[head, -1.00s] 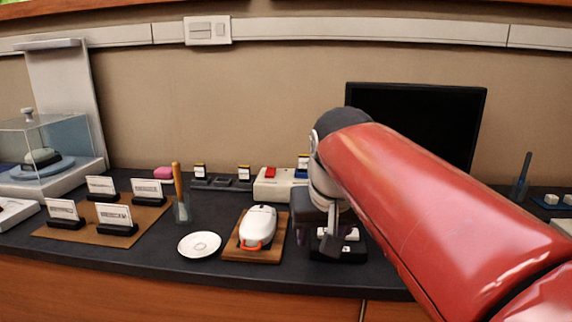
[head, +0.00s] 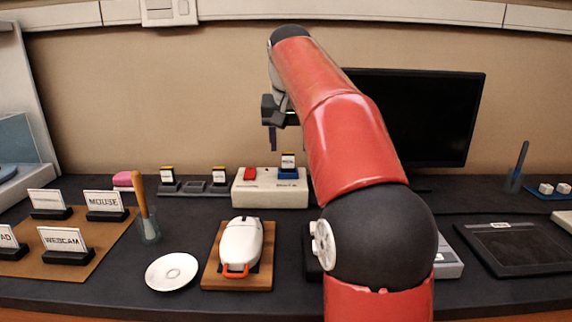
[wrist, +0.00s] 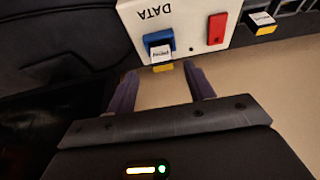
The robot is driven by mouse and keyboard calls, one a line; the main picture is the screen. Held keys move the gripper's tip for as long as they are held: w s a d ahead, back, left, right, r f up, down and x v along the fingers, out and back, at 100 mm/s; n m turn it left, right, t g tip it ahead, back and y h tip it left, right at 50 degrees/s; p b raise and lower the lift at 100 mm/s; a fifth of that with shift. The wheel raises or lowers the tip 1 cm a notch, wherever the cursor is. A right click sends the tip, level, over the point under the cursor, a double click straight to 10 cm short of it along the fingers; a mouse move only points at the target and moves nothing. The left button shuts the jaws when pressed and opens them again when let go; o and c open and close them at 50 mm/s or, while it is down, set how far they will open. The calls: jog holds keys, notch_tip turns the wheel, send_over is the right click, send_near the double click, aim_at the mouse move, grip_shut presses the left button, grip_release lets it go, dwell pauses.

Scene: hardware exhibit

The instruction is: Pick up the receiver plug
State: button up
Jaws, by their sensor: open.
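A small black plug (head: 288,160) with a white label stands in a blue socket (head: 288,173) on a white box (head: 269,196). I take it to be the receiver plug, but its label is too small to read. In the wrist view the labelled plug (wrist: 160,53) has a yellow edge and sits in the blue socket (wrist: 152,37), beside the upside-down word DATA. My gripper (head: 273,148) is open and empty, above and apart from the box. In the wrist view its two fingers (wrist: 160,72) point towards the plug, one on either side.
A red block (head: 250,174) is on the same box. Similar labelled plugs (head: 219,174) stand in a dark rack (head: 193,187) to the left. A monitor (head: 430,120) is behind my arm. A white mouse (head: 241,245) lies on a wooden board in front.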

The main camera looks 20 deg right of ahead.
aim_at(288, 153)
jog(key=x, duration=0.5)
jog(key=shift+w+a, duration=0.15)
jog(key=c, duration=1)
jog(key=shift+r, duration=0.1)
jog(key=shift+c, duration=0.2)
